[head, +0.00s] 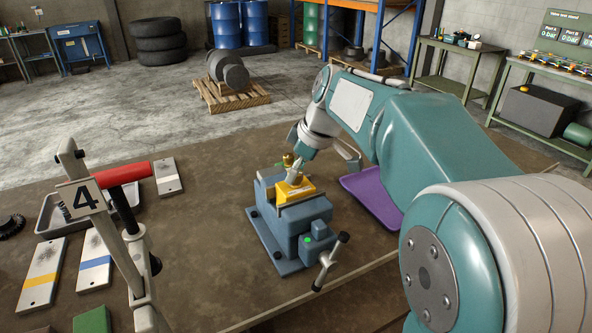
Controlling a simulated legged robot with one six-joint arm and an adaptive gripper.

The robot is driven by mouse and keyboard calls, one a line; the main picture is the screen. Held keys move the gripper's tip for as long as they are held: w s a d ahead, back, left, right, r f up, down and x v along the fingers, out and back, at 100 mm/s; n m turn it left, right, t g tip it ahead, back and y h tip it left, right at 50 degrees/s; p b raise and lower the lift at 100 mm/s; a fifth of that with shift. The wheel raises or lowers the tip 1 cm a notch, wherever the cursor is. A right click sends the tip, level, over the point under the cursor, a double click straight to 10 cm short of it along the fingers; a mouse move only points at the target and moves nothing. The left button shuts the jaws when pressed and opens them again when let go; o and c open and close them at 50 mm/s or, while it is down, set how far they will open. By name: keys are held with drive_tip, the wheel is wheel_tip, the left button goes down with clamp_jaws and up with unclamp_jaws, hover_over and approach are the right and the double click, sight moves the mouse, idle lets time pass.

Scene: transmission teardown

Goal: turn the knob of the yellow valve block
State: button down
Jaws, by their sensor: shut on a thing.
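The yellow valve block (295,190) is clamped in a blue-grey vise (300,222) near the middle of the bench. A brass-coloured knob (288,160) stands at the block's back left top. My arm reaches over from the right, and my gripper (294,170) is down at the top of the block, beside the knob. Its fingers are small here and partly hidden; they appear shut at the knob. I cannot make out the exact contact.
A purple tray (372,204) lies right of the vise, partly behind my arm. The vise handle (331,262) sticks out in front. The bench between is clear.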

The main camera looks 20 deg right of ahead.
drive_tip(key=shift+f+n, duration=0.1)
drive_tip(key=shift+n, duration=0.5)
drive_tip(key=shift+c, duration=1.5)
unclamp_jaws()
drive_tip(key=v, duration=1.2)
drive_tip(key=shift+w, duration=0.3)
